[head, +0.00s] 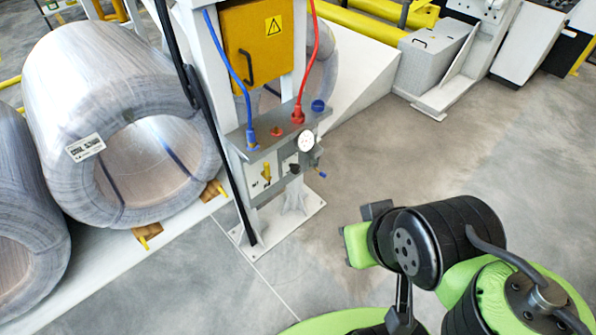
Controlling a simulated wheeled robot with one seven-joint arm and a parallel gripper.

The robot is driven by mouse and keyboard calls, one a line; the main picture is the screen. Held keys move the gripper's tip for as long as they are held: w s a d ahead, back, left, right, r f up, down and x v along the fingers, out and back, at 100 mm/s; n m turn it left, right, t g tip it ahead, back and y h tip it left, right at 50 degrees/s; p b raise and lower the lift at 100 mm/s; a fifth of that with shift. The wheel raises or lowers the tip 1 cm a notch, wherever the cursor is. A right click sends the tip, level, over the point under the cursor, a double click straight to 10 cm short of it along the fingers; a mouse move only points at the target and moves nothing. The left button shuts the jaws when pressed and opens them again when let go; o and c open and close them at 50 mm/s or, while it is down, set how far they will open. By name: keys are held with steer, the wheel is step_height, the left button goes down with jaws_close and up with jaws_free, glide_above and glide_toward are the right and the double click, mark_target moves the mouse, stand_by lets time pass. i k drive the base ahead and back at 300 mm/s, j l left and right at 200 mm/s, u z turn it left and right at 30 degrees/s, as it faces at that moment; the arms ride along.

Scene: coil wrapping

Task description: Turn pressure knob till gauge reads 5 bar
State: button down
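A grey pneumatic panel (258,158) is fixed to the white post in the head view. A round white gauge (306,141) sits at its right end; its needle and reading are too small to make out. Small fittings surround it: a blue cap (318,106) above, a red one (277,131) on the top face, a yellow handle (266,172) on the front and a dark knob-like part (292,162) below left of the gauge. I cannot tell which is the pressure knob.
A blue hose (235,72) and a red hose (315,50) run up from the panel. A yellow box (259,40) hangs above it. Wrapped coils (60,85) stand at left. The grey floor (420,150) right of the panel is clear.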

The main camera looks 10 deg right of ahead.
mark_target(296, 169)
steer(key=i+j+u, duration=0.1)
steer(key=i, duration=0.35)
steer(key=i+j+u, duration=0.15)
steer(key=i, duration=0.3)
steer(key=i+j+u, duration=0.1)
steer(key=i+j, duration=0.15)
steer(key=i, duration=0.2)
